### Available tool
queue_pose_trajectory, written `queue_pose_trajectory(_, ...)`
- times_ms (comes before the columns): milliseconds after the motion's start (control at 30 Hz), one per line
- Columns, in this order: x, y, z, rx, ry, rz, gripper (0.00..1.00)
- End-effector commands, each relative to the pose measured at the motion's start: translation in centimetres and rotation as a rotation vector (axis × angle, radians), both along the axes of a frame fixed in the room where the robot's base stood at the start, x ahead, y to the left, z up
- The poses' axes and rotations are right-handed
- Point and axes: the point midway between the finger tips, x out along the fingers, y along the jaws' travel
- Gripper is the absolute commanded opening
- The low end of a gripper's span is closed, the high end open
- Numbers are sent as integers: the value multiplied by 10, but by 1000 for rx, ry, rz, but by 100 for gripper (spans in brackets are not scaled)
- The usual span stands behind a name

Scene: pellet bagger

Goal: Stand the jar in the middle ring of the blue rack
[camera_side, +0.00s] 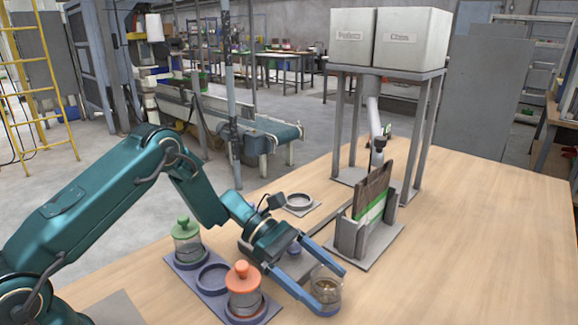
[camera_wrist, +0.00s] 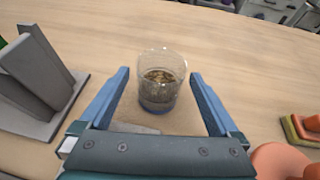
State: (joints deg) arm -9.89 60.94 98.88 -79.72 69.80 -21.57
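The open glass jar (camera_side: 327,284) stands upright with brownish pellets in its lower part; it also shows in the wrist view (camera_wrist: 160,85). My gripper (camera_side: 332,290) is open, its two blue fingers on either side of the jar. In the wrist view my gripper (camera_wrist: 160,76) shows a gap between the jar and each finger. The blue rack (camera_side: 184,265) has three rings in a row. Its middle ring (camera_side: 213,277) is empty. A green-lidded jar (camera_side: 187,243) stands in the left ring and an orange-lidded jar (camera_side: 243,290) in the right ring.
A grey holder (camera_side: 367,236) with upright brown boards stands right of my gripper, below a stand with two white bins (camera_side: 412,38). A grey ring on a plate (camera_side: 299,202) lies behind my gripper. Orange and green pieces (camera_wrist: 303,130) lie at the wrist view's right edge.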

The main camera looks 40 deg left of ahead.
Motion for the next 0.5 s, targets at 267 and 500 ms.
queue_pose_trajectory(267, 0, 0, 1, 0, 0, 0, 97)
queue_pose_trajectory(500, -1, 19, 12, -1, -3, 5, 97)
